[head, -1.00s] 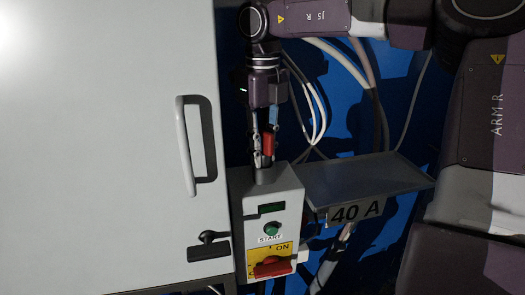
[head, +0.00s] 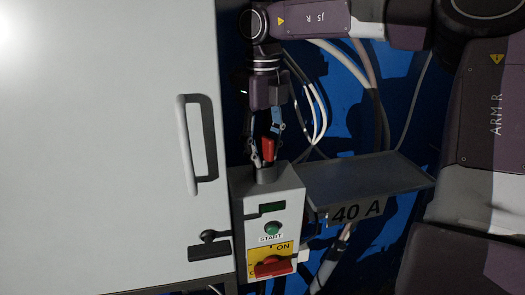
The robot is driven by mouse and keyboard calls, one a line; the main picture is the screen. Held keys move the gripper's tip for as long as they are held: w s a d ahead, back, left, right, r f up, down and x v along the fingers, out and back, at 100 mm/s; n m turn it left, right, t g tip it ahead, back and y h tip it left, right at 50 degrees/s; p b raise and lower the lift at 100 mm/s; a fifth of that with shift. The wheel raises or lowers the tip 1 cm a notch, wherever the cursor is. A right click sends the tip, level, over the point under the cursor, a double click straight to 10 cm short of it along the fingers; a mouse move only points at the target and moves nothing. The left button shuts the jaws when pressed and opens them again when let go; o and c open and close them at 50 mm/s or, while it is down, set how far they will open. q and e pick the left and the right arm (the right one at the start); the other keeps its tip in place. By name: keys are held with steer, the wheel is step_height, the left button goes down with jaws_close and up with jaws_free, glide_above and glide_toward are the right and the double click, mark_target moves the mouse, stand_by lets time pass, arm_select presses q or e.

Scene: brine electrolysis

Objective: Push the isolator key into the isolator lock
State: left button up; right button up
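The red isolator key (head: 268,148) stands at the top of the small grey control box (head: 284,188), at a dark round fitting that looks like the isolator lock (head: 266,173). How deep the key sits is too small to tell. My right gripper (head: 264,158) points down from above, its fingers spread on either side of the key. It looks open around the key, though contact at the fingertips cannot be made out. My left gripper is not in view.
A large pale cabinet door with a handle (head: 184,148) and a black latch (head: 208,246) fills the left. The box front has a green START button (head: 272,228) and a red rotary switch (head: 272,266). A grey shelf (head: 370,180) marked 40 A juts out at right; cables hang behind.

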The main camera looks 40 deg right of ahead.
steer(key=shift+s, duration=0.1)
stand_by(0.4)
steer(key=shift+d+r+p, duration=0.1)
steer(key=shift+r+p, duration=0.25)
steer(key=shift+p, duration=0.1)
jaws_close()
stand_by(0.3)
jaws_free()
steer(key=r, duration=1.2)
steer(key=shift+a, duration=0.2)
